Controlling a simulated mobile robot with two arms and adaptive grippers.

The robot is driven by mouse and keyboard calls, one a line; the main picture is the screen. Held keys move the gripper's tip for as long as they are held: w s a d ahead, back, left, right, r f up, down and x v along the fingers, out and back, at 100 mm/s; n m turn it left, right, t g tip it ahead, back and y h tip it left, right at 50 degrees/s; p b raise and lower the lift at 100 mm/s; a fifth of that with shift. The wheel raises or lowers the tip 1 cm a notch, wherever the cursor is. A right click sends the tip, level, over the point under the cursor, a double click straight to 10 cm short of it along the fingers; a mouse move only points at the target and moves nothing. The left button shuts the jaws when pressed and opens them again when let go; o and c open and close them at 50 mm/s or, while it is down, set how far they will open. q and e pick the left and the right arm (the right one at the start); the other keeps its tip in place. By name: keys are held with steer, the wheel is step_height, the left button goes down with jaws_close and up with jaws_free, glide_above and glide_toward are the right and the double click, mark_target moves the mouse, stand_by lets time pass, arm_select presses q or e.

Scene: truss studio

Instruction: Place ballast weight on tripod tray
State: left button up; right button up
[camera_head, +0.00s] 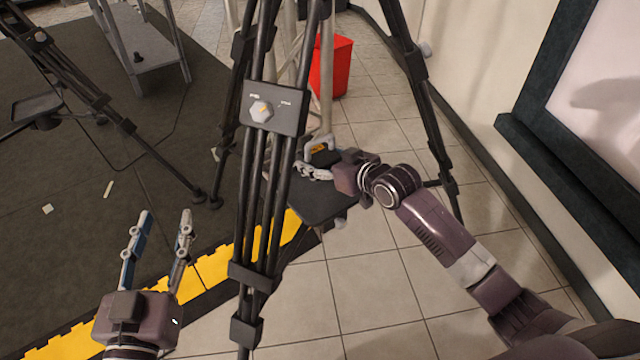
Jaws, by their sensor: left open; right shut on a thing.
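The ballast weight (318,150) is a small dark block with an orange patch, mostly hidden behind the black tripod legs and my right gripper. My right gripper (308,165) reaches in from the right and is shut on it. The dark tripod tray (325,207) sits between the tripod legs, just below the gripper in the picture. I cannot tell whether the weight touches the tray. My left gripper (160,232) is open and empty at the lower left, with its fingers pointing up the picture.
The near black tripod (262,190) stands in front, its legs spread around the tray. Another tripod with a tray (36,108) stands at left. A red bin (332,66) is behind. A yellow-edged dark mat (215,268) covers the left floor; a wall runs along the right.

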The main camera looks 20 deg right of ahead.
mark_target(320, 189)
step_height(320, 189, down, 3)
steer(key=shift+w+f+b, duration=0.1)
steer(key=shift+f+b, duration=0.1)
steer(key=shift+b, duration=0.45)
step_height(320, 189, down, 3)
steer(key=shift+f+b, duration=0.1)
steer(key=shift+b, duration=0.55)
arm_select(q)
steer(key=s+r+t+h, duration=0.1)
steer(key=s+r+t, duration=0.2)
steer(key=r, duration=0.4)
steer(key=s+r+t+h, duration=0.1)
steer(key=s+r+t, duration=0.2)
steer(key=r+t, duration=0.2)
steer(key=shift+s+r+h, duration=0.2)
steer(key=shift+r+h, duration=0.2)
steer(key=shift+r, duration=0.55)
arm_select(e)
steer(key=shift+f, duration=0.2)
steer(key=o, duration=2.1)
steer(key=shift+f, duration=0.25)
arm_select(q)
steer(key=shift+s, duration=0.1)
